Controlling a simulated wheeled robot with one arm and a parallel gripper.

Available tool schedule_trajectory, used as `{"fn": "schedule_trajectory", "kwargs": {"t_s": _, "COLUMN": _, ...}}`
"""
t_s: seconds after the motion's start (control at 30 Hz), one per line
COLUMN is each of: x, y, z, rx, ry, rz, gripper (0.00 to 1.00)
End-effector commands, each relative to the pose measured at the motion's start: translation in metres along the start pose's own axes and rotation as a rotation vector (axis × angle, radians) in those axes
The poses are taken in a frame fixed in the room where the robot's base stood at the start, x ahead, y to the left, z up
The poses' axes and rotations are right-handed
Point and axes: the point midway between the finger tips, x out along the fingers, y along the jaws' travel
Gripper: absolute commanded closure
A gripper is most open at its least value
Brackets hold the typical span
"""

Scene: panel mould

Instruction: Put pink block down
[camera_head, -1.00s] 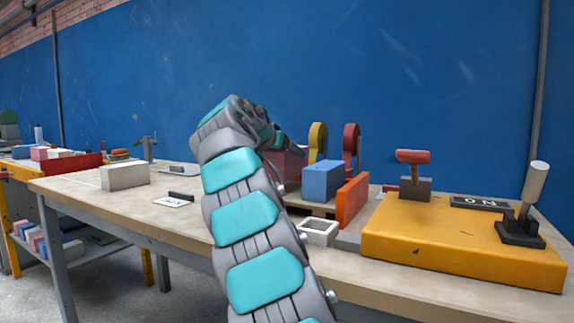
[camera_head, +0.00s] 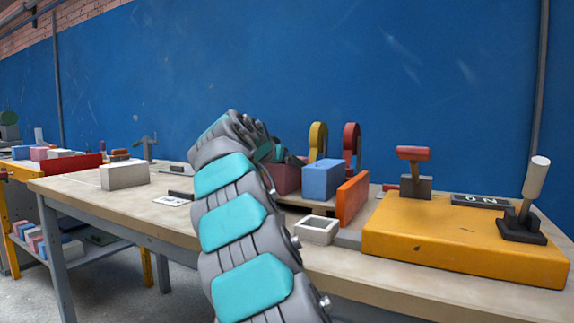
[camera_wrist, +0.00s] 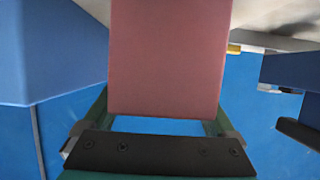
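The pink block (camera_head: 287,178) shows in the head view partly behind my arm, just left of the blue block (camera_head: 321,180). In the wrist view the pink block (camera_wrist: 168,55) fills the middle, between the green fingers of my gripper (camera_wrist: 165,112), which is shut on it. In the head view my gripper (camera_head: 272,148) is above the block and largely hidden by my wrist. The block is low, close to the wooden base (camera_head: 300,204); whether it touches is hidden. The blue block also shows at the left of the wrist view (camera_wrist: 50,50).
An orange panel (camera_head: 352,200) stands right of the blue block. Yellow (camera_head: 317,140) and red (camera_head: 351,142) rounded pieces rise behind. A white square frame (camera_head: 316,230) lies in front. A yellow control box (camera_head: 460,245) with levers is at right. A pale block (camera_head: 124,175) stands left.

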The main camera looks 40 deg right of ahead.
Motion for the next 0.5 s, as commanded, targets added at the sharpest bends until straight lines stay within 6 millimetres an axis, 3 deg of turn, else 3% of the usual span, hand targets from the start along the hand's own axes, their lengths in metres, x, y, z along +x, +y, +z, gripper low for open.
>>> {"fn": "schedule_trajectory", "kwargs": {"t_s": 0.37, "x": -0.001, "y": 0.000, "z": -0.003, "rx": -0.001, "ry": -0.001, "rz": 0.001, "gripper": 0.00}}
{"fn": "schedule_trajectory", "kwargs": {"t_s": 0.5, "x": -0.017, "y": 0.000, "z": -0.003, "rx": 0.000, "ry": 0.000, "rz": 0.000, "gripper": 0.00}}
